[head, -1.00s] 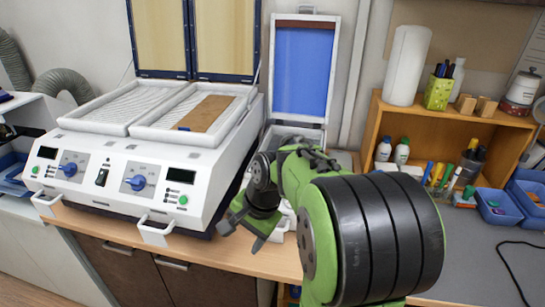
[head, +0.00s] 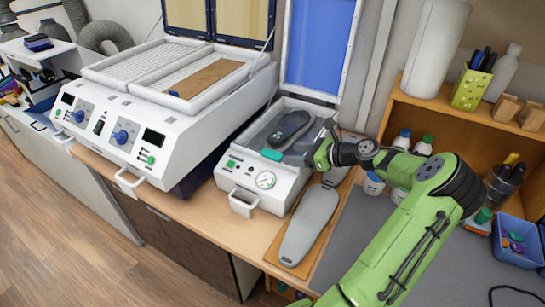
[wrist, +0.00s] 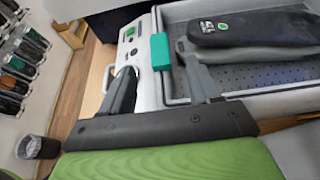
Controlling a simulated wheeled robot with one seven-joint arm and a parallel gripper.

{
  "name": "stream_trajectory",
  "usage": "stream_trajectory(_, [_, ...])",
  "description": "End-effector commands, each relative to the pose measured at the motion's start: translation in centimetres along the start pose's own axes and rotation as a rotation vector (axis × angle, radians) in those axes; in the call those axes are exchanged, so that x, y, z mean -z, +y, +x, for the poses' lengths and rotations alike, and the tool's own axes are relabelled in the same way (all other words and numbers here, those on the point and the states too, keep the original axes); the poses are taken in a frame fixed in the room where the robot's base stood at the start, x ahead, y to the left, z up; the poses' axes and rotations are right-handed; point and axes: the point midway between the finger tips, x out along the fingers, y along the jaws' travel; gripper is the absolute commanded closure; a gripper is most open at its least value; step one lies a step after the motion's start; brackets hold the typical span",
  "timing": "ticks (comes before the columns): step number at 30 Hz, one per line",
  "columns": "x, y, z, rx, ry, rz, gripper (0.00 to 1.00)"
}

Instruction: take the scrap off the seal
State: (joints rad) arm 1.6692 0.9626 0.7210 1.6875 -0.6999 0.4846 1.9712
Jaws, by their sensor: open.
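The scrap is a small teal block (head: 271,155) lying on the front rim, or seal, of the white press (head: 290,185) with a gauge. The scrap also shows in the wrist view (wrist: 160,52), between my two fingertips as seen there. My gripper (head: 312,148) is open and empty, just right of the scrap in the head view. Its fingers (wrist: 156,58) spread to either side of the scrap in the wrist view; I cannot tell the remaining height gap. A dark insole-shaped form (head: 289,128) lies in the press bed. The press's blue lid (head: 320,45) stands open.
A white two-bay heater (head: 150,110) with a brown sheet (head: 208,78) stands left of the press. A grey insole-shaped piece (head: 310,225) lies on a board at front right. A wooden shelf (head: 455,125) with bottles stands right.

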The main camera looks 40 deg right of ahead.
Motion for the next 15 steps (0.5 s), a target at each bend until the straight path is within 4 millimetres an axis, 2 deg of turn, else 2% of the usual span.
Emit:
stream_trajectory(5, [0.1,0.1,2.3,-0.003,0.0,-0.001,0.38])
stream_trajectory(10, [0.2,0.0,5.5,-0.004,0.0,-0.002,0.38])
stream_trajectory(15, [0.1,-0.1,6.8,0.001,0.001,-0.001,0.38])
